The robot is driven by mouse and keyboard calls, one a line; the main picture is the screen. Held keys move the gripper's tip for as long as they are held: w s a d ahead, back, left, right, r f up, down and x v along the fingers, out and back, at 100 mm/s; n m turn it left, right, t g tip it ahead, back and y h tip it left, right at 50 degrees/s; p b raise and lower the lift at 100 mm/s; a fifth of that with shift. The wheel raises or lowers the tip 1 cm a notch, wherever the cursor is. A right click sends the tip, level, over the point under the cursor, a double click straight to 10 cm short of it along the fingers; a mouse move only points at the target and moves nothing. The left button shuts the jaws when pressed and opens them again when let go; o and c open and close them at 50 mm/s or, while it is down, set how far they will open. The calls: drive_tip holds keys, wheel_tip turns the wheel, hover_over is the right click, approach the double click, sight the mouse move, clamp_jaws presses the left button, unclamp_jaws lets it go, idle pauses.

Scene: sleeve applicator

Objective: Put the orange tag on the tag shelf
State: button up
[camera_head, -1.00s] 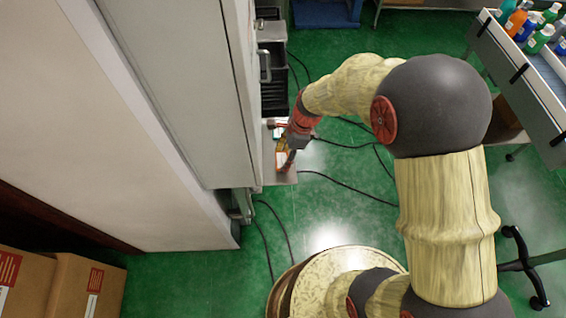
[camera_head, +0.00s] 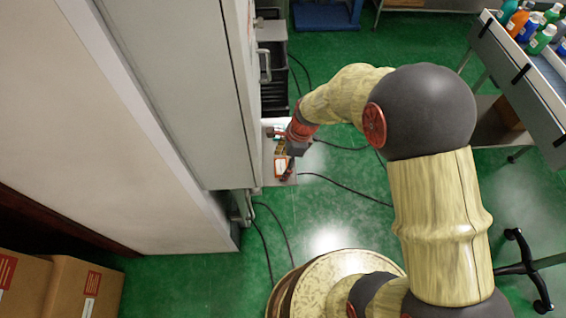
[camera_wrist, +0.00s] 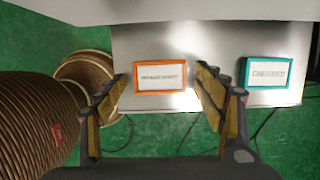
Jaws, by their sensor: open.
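The orange tag (camera_wrist: 160,77), a white card with dark lettering in an orange frame, lies flat on a pale metal shelf (camera_wrist: 215,47) in the wrist view. It also shows in the head view (camera_head: 281,165) on the small shelf beside the tall cabinet. My gripper (camera_wrist: 160,88) is open and empty, its two fingers spread left and right of the tag in the picture. A gap shows between the tag and each finger. In the head view my gripper (camera_head: 289,166) is at the shelf's right part and partly covers it.
A teal-framed tag (camera_wrist: 267,73) reading "CHECKED" lies on the same shelf, right of the right finger. The tall cabinet (camera_head: 180,80) stands close on the left of the shelf. Black bins (camera_head: 273,85) stand behind it. Cables cross the green floor.

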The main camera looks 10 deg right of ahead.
drive_tip(key=p+v, duration=0.4)
drive_tip(key=v, duration=0.8)
drive_tip(key=shift+r, duration=0.2)
drive_tip(key=s+d+r+n+t+h, duration=0.1)
drive_tip(key=s+d+r+n, duration=0.2)
drive_tip(key=r+n, duration=0.35)
drive_tip(key=s+d+r+n+t, duration=0.2)
drive_tip(key=s+r+n, duration=0.15)
drive_tip(key=r, duration=0.65)
drive_tip(key=s+d+r+n+t+h, duration=0.1)
drive_tip(key=s+d+r+n, duration=0.2)
drive_tip(key=s, duration=0.3)
drive_tip(key=s+d+r+n+t+h, duration=0.1)
drive_tip(key=s+d+r+n, duration=0.2)
drive_tip(key=s+r+n, duration=0.1)
drive_tip(key=shift+s+n, duration=0.7)
drive_tip(key=shift+s, duration=0.4)
drive_tip(key=shift+w+a, duration=0.1)
